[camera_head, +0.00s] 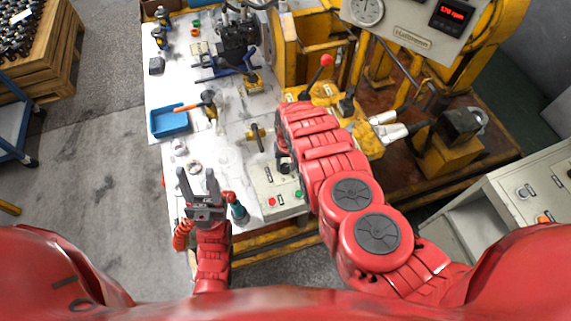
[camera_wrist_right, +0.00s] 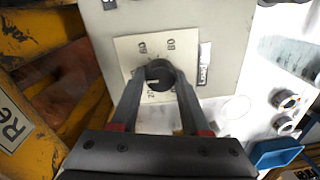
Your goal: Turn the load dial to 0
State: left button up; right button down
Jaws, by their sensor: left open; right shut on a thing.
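The load dial (camera_wrist_right: 160,73) is a dark round knob on a pale scale plate, beside a label reading "Load", in the right wrist view. A light mark shows on the knob's left side; its exact reading is hard to tell. Numbers show above the knob, and the lower part of the scale is partly hidden by the fingers. My right gripper (camera_wrist_right: 159,84) is shut on the load dial, one finger on each side. In the head view my right arm hides most of this spot on the grey control box (camera_head: 268,202). My left gripper (camera_head: 199,188) is open and empty, left of the box.
The control box has a red and a green button. A blue tray (camera_head: 170,121), a hammer (camera_head: 209,101) and small parts lie on the white table. A red-knobbed lever (camera_head: 326,61) and yellow machinery stand beyond my right arm. A gauge panel (camera_head: 407,21) is at the top right.

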jog(key=n+b, duration=0.1)
jog(key=n, duration=0.1)
jog(key=shift+w+n, duration=0.15)
jog(key=shift+n, duration=0.25)
jog(key=n+b, duration=0.1)
jog(key=n, duration=0.1)
jog(key=shift+f+n, duration=0.15)
jog(key=shift+n, duration=0.15)
jog(key=n+b, duration=0.1)
jog(key=n, duration=0.1)
jog(key=shift+n+b, duration=0.4)
jog(key=n+b, duration=0.1)
jog(key=n, duration=0.2)
jog(key=shift+n+g, duration=0.3)
jog(key=n+b, duration=0.3)
jog(key=n, duration=0.3)
jog(key=shift+a+h, duration=0.15)
jog(key=shift+h, duration=0.15)
jog(key=n+b, duration=0.1)
jog(key=n, duration=0.2)
jog(key=shift+n, duration=0.3)
jog(key=shift+n+b, duration=0.6)
jog(key=shift+n, duration=0.6)
